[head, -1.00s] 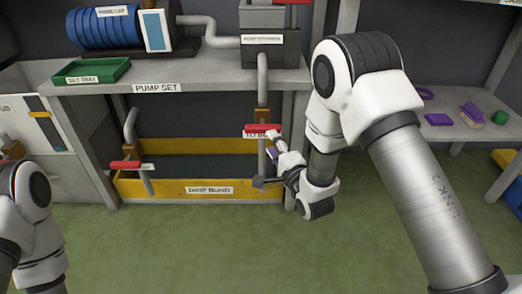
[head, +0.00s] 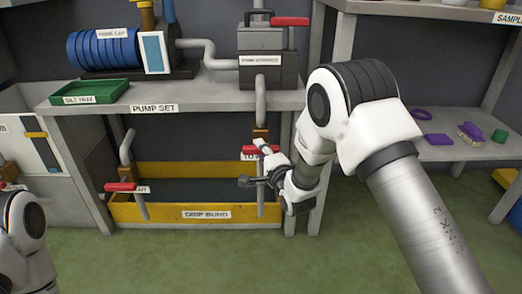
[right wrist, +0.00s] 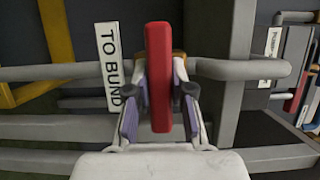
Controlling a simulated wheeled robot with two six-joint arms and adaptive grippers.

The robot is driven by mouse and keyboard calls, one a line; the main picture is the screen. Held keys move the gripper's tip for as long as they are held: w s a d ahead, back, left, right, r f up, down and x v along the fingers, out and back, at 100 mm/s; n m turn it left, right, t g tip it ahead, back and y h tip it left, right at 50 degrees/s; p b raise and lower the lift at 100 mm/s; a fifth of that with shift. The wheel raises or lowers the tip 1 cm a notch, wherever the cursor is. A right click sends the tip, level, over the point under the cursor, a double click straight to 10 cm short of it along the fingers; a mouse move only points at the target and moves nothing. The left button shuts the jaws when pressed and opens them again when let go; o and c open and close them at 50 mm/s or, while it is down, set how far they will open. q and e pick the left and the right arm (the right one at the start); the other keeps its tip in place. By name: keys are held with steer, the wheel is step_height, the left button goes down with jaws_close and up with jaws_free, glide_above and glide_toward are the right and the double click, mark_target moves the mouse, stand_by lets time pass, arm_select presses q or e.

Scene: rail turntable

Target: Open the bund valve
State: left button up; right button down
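The bund valve's red lever (head: 262,150) is on the pipe under the pump shelf, partly hidden by my right gripper in the head view. In the right wrist view the red lever (right wrist: 159,75) stands upright in the picture, beside the white "TO BUND" label (right wrist: 110,68). My right gripper (right wrist: 164,95) has one finger on each side of the lever. A small gap shows on the right side, so the fingers look open around it. In the head view the same gripper (head: 265,147) is at the lever. My left gripper is out of view.
A second red lever (head: 120,187) is on the left pipe. The yellow drip bund (head: 160,212) lies below both. The pump shelf (head: 200,97) overhangs the valve, and a grey post (head: 322,180) stands close to my right wrist. Green floor in front is clear.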

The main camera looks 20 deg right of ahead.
steer(key=shift+r+n+p, duration=0.2)
steer(key=shift+n+p, duration=0.2)
steer(key=shift+p, duration=0.45)
steer(key=n+g+h+p, duration=0.1)
steer(key=n+p, duration=0.2)
steer(key=p, duration=0.2)
steer(key=n+g+h+p, duration=0.1)
steer(key=n+g+p, duration=0.1)
steer(key=n+p, duration=0.2)
steer(key=shift+p, duration=1.2)
steer(key=n+g+h+p, duration=0.1)
steer(key=n+p, duration=0.1)
steer(key=shift+n, duration=0.3)
steer(key=shift+f+n+g+h+p, duration=0.2)
steer(key=shift+n+g+h+p, duration=0.1)
steer(key=shift+n+h+p, duration=0.55)
steer(key=c, duration=1)
jaws_free()
